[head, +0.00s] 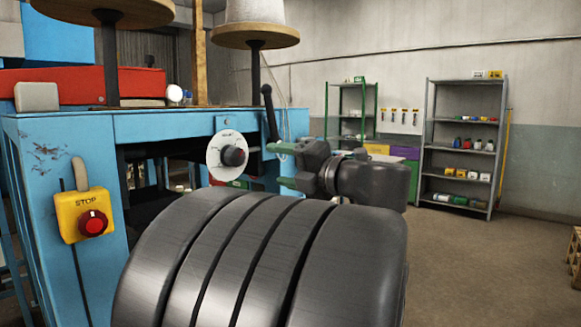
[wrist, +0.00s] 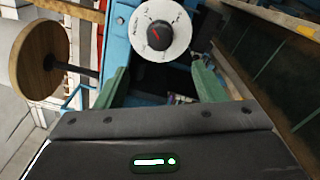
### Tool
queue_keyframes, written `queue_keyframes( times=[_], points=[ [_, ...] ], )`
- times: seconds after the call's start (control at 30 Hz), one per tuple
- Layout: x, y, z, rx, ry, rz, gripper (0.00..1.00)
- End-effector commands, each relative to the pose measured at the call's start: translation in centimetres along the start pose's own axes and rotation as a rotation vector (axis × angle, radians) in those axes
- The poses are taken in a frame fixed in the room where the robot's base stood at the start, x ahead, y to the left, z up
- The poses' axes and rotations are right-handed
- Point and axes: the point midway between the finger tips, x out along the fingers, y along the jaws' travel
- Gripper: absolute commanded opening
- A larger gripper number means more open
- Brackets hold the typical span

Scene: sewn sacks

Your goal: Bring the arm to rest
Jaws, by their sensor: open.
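My gripper (head: 276,165) shows in the head view in front of the blue machine (head: 170,125), past my large dark arm link. In the wrist view its two green fingers (wrist: 160,85) stand wide apart with nothing between them. A white dial with a black knob (head: 233,155) is on the machine, close to the fingertips in the head view. The gripper appears apart from the knob.
A yellow box with a red stop button (head: 92,222) is on the machine's left front. A black lever (head: 270,112) rises beside the dial. Wooden spool discs (head: 255,35) stand above. Shelves (head: 465,145) line the back wall, and the floor at right (head: 470,270) is largely clear.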

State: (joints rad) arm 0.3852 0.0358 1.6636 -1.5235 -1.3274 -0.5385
Motion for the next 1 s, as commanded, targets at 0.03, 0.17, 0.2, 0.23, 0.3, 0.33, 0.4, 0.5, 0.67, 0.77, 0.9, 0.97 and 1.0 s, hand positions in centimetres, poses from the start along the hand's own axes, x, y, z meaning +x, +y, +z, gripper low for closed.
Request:
queue_keyframes(
  times=[0.03,0.17,0.2,0.23,0.3,0.33,0.4,0.5,0.67,0.77,0.9,0.97,1.0],
  points=[
    [0.0,0.0,0.0,0.000,0.000,0.000,0.63],
    [0.0,0.0,0.0,0.000,0.000,0.000,0.63],
    [0.0,0.0,0.0,0.000,0.000,0.000,0.63],
    [0.1,0.0,0.0,0.000,0.000,0.000,0.63],
    [0.3,0.0,0.0,0.000,0.001,0.000,0.63],
    [0.4,0.0,0.0,0.000,0.001,0.000,0.63],
    [1.0,0.0,0.0,0.000,0.002,0.001,0.63],
    [2.1,0.0,-0.1,0.000,0.004,0.001,0.63],
    [4.3,0.0,-0.1,0.000,0.005,0.001,0.63],
    [5.8,0.1,-0.1,0.001,0.004,0.002,0.63],
    [8.0,0.0,-0.1,0.001,0.004,0.001,0.63],
    [8.9,0.1,-0.1,0.000,0.004,0.001,0.63],
    [9.5,0.1,-0.1,0.000,0.005,0.001,0.63]
  ],
)
